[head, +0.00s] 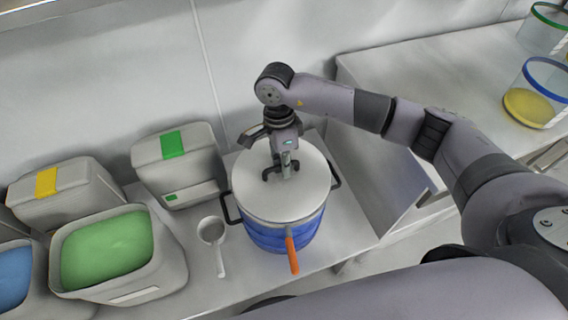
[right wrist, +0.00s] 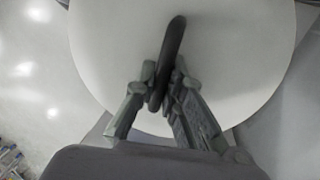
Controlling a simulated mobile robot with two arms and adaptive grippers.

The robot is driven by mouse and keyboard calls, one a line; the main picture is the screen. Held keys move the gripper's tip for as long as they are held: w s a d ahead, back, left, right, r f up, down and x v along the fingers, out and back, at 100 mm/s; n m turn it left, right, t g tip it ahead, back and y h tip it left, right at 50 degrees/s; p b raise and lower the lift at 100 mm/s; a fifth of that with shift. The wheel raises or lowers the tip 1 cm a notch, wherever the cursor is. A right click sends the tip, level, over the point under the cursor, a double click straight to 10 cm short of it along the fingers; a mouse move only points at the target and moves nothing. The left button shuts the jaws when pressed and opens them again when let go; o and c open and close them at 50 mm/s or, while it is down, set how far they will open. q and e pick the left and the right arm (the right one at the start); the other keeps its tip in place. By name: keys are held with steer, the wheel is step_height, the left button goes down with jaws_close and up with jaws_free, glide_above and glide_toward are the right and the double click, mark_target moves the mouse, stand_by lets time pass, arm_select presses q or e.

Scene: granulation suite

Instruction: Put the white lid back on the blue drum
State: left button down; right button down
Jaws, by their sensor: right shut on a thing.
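The white lid (head: 262,200) is a round disc over the top of the blue drum (head: 268,236). It looks level and in line with the rim; I cannot tell whether it is fully seated. My right gripper (head: 284,170) comes down from above and is shut on the lid's dark handle. In the right wrist view the gripper (right wrist: 165,95) has its fingers on both sides of the dark handle (right wrist: 172,48), with the white lid (right wrist: 225,50) filling the background. The drum's inside is hidden. My left gripper is not in view.
An orange-handled tool (head: 292,256) is at the drum's front. A scoop (head: 214,236) lies to its left. A tub of green material (head: 68,262) and lidded bins (head: 180,165) stand further left. Clear containers (head: 540,92) stand on the right bench (head: 440,75).

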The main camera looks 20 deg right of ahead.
steer(key=shift+f+b, duration=0.3)
steer(key=shift+f, duration=0.05)
steer(key=c, duration=1.6)
jaws_free()
step_height(320, 180, up, 12)
steer(key=w, duration=0.2)
steer(key=shift+w, duration=0.2)
steer(key=shift+f, duration=0.1)
